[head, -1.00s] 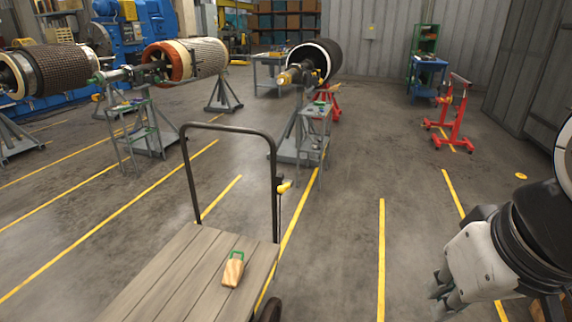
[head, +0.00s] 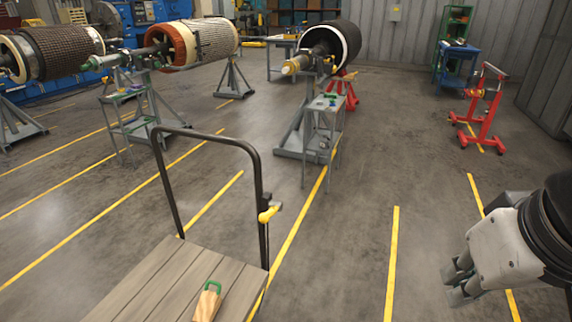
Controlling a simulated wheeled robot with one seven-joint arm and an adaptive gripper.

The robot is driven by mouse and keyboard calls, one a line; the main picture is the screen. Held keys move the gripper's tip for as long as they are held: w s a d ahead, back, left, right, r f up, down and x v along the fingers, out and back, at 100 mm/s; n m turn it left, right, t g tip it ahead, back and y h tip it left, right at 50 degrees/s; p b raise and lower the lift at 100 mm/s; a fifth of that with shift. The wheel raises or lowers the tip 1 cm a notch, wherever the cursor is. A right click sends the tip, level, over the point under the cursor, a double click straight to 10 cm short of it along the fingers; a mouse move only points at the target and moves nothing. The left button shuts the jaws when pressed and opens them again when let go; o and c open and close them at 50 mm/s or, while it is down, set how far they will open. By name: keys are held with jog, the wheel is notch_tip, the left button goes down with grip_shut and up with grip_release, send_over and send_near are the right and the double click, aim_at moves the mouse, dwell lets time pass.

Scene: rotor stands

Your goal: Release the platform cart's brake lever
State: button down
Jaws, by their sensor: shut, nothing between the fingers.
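The platform cart has a grey plank deck (head: 160,285) and a dark tubular push handle (head: 262,190) standing at its far end. The brake lever (head: 268,215), with a yellow grip, sits on the right upright of that handle. My gripper (head: 458,283) is at the lower right, shut and empty. It is well to the right of the lever, apart from the cart, with open floor between them.
A wooden block with a green handle (head: 207,303) lies on the deck. Rotors on stands (head: 195,42) and small grey side tables (head: 322,125) stand beyond the cart. A red stand (head: 484,110) is at the right. The floor right of the cart is clear.

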jog(key=w+a+f+m+g+y+b, duration=0.2)
jog(key=w+a+f+m+y+b, duration=0.15)
jog(key=w+a+f, duration=0.35)
jog(key=w+a+f+m+g+y+b, duration=0.2)
jog(key=w+a+f+m+y+b, duration=0.15)
jog(key=w+f, duration=0.45)
jog(key=w+a+f+m+g+y+b, duration=0.1)
jog(key=w+a+f+m+y+b, duration=0.25)
jog(key=w+a, duration=0.45)
jog(key=w+f+m+t+y+b, duration=0.5)
jog(key=w+f+m, duration=1)
jog(key=w+f, duration=0.6)
notch_tip(320, 180, down, 2)
jog(key=shift+w+f+t+b, duration=0.1)
jog(key=shift+w+t+b, duration=0.15)
jog(key=shift+b, duration=0.9)
